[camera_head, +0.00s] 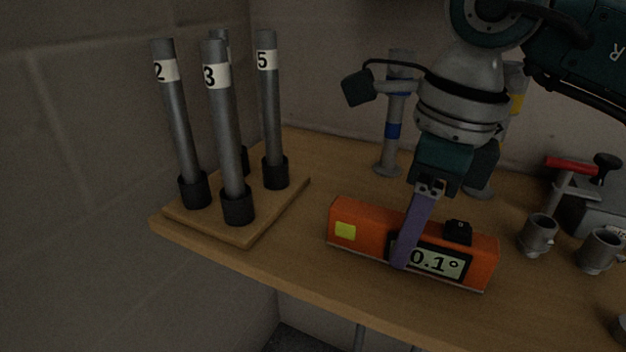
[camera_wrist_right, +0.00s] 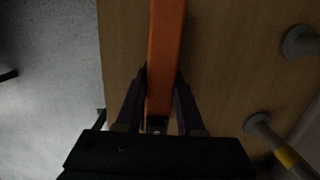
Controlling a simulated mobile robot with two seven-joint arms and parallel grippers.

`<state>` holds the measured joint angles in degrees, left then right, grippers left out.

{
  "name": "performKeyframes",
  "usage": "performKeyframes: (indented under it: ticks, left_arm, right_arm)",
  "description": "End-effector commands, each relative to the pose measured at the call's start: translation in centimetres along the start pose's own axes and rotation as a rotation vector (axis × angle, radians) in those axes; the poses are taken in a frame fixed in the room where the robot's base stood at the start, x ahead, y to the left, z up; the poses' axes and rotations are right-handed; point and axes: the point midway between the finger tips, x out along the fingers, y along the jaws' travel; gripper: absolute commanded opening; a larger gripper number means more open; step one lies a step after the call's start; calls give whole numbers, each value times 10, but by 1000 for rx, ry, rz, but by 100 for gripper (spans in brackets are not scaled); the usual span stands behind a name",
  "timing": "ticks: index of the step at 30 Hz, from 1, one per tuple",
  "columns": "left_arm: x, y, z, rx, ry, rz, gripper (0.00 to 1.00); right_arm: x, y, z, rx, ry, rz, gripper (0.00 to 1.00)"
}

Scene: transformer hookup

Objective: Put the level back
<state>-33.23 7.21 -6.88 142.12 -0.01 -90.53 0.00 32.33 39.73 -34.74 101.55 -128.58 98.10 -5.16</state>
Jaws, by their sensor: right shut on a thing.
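The level (camera_head: 357,233) is an orange block with a yellow-green square, a black knob on top and a display reading 0.1°. It is at or just above the wooden shelf in the head view; I cannot tell whether it touches. My right gripper (camera_head: 404,262) is shut on it, with one finger across its front face. In the right wrist view the level (camera_wrist_right: 166,40) runs up between the two fingers of the gripper (camera_wrist_right: 160,95). The far finger is hidden in the head view. My left gripper is not in view.
A wooden base (camera_head: 245,239) with several numbered grey rods stands at the shelf's left end. Two grey posts, one with a blue band (camera_head: 393,130), stand behind the level. Grey cups (camera_head: 538,234) and a red-handled device (camera_head: 572,166) are at right. The shelf's front edge is close.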

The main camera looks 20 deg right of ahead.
Motion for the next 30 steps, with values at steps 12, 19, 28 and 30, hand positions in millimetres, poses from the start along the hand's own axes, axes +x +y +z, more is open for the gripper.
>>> performKeyframes:
  ticks: [12, 19, 28, 30]
  left_arm:
    - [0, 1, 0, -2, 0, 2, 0]
    - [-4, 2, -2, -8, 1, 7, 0]
    - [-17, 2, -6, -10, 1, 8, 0]
    - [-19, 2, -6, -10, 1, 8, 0]
  right_arm:
    - [0, 0, 0, 0, 0, 0, 67]
    - [-10, -1, 1, 0, -2, -2, 67]
    - [-74, -1, 1, -1, -3, -5, 67]
    - [-89, -1, 1, -1, -3, -5, 67]
